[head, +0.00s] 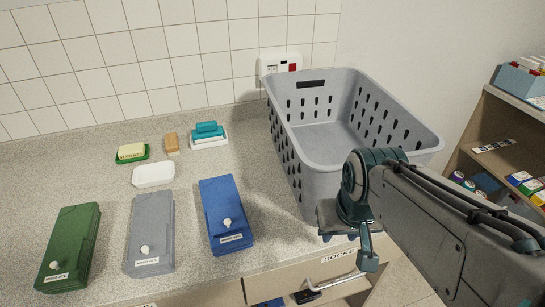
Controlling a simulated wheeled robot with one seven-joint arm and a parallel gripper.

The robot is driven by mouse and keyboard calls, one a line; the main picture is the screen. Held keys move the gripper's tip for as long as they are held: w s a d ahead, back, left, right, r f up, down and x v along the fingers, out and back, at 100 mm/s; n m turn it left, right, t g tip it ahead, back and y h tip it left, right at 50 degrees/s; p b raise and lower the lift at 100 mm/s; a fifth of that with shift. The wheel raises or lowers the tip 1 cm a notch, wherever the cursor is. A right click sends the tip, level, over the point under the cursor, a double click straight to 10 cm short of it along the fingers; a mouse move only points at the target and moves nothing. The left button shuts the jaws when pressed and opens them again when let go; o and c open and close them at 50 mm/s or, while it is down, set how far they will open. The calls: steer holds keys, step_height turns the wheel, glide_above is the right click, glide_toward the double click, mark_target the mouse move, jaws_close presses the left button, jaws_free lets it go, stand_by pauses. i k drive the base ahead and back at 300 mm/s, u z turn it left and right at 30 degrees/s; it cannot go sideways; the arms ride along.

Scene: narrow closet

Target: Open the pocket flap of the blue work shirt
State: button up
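The blue work shirt appears as a flat, folded blue bundle (213,193) on the speckled counter, left of the laundry basket. A darker blue strip, seemingly its pocket flap (226,208), lies flat along its top. It has a round white button (227,222) near its front end and a small white label in front of that. My gripper (350,247) hangs at the right, in front of the basket and well apart from the shirt. Its teal finger parts show, but their opening is unclear from this angle. I see nothing held.
Similar grey (151,215) and green (72,240) bundles lie to the left. A large grey basket (305,160) stands at the right. Soap (131,152), a white dish (153,175) and brushes lie behind. A drawer front labelled socks (290,283) and shelves (500,150) are nearby.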

mark_target(227, 218)
steer(key=z, duration=1.45)
steer(key=k, duration=0.55)
steer(key=u, duration=1.35)
